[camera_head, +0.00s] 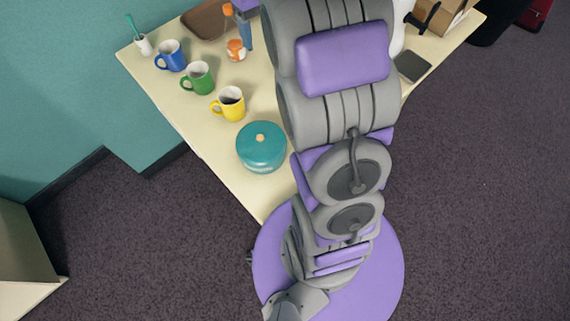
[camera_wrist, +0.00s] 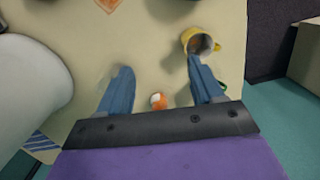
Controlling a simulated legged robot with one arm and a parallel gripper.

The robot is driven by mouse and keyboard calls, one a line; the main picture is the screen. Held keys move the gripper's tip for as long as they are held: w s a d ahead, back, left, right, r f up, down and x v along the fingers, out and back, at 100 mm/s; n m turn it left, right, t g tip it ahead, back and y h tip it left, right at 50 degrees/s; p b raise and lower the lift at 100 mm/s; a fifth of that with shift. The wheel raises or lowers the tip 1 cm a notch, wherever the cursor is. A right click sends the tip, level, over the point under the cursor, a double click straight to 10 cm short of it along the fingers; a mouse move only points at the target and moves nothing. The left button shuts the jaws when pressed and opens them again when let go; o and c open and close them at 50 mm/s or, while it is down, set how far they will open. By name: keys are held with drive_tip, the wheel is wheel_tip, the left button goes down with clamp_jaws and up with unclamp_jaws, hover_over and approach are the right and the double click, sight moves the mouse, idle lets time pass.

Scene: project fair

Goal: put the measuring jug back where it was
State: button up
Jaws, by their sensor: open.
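I cannot make out the measuring jug for certain in either view. A large white rounded object (camera_wrist: 30,95) stands at the left of the wrist view, left of my gripper. A white edge (camera_head: 398,38) also shows right of my arm in the head view, with a black handle-like piece beside it. I cannot tell whether this is the jug. My gripper (camera_wrist: 162,78) is open, its two blue-grey fingers apart with nothing gripped. It is over the table, mostly hidden behind my arm in the head view, where one blue finger shows.
The cream table (camera_head: 205,125) holds a blue mug (camera_head: 171,56), a green mug (camera_head: 199,78), a yellow mug (camera_head: 230,104) and a teal lidded pot (camera_head: 261,147). An orange bottle (camera_head: 235,50), brown tray (camera_head: 205,20), dark flat item (camera_head: 413,66) and cardboard box (camera_head: 452,18) are farther back.

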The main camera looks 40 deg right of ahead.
drive_tip(key=s+a+f, duration=0.1)
drive_tip(key=s+a, duration=0.4)
drive_tip(key=s, duration=0.5)
drive_tip(key=s+a+f, duration=0.1)
drive_tip(key=s+a, duration=0.3)
drive_tip(key=s, duration=0.6)
drive_tip(key=s+a+f, duration=0.2)
drive_tip(key=s+a, duration=0.3)
drive_tip(key=s, duration=0.6)
drive_tip(key=shift+a+g, duration=0.35)
drive_tip(key=shift+g, duration=0.05)
